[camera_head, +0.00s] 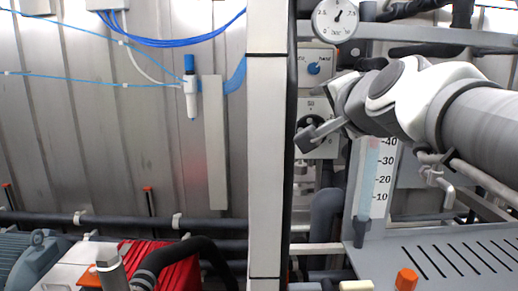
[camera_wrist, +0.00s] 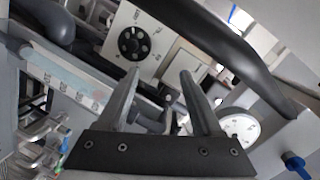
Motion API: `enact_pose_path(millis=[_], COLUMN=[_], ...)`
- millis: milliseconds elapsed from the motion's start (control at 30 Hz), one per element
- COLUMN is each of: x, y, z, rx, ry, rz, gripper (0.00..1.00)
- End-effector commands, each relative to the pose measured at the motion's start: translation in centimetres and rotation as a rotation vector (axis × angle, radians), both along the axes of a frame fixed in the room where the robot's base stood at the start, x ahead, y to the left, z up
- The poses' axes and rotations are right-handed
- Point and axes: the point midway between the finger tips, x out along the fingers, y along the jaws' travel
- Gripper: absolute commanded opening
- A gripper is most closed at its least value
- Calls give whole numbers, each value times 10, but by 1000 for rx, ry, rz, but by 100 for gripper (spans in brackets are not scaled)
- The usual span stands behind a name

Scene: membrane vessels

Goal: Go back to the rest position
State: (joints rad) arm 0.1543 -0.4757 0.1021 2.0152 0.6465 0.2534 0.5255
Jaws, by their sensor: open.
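My gripper (camera_head: 312,112) is at the upper right of the head view, in front of the control panel, with my arm reaching in from the right edge. In the wrist view my gripper (camera_wrist: 160,80) shows two grey fingers spread apart with nothing between them. Beyond the fingers is a white panel with a black rotary knob (camera_wrist: 132,43). In the head view my gripper partly covers this knob (camera_head: 312,124). I cannot tell the exact gap between the fingertips and the panel, but no contact shows.
A round gauge (camera_head: 335,19) and a blue knob (camera_head: 313,68) sit above the gripper. A scaled level tube (camera_head: 368,175) stands below my arm. A white post (camera_head: 267,150) rises left of the gripper. A slotted grey surface (camera_head: 440,262) lies lower right, with an orange cap (camera_head: 406,279).

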Motion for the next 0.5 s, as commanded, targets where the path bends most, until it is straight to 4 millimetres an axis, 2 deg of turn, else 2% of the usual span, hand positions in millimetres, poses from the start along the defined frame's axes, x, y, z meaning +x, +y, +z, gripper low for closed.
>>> enact_pose_path(millis=[33, 100, 167, 200, 300, 400, 500], x=[-15, -37, -59, -75, -115, -151, -179], y=[7, 12, 12, 12, 5, -5, -14], z=[-29, -73, -110, -135, -189, -230, -258], rx=[-101, -258, -388, -471, -656, -800, -900], ry=[71, 180, 274, 336, 479, 599, 687], rz=[50, 126, 196, 246, 366, 472, 554], gripper=[67, 67, 67, 67, 67, 67, 67])
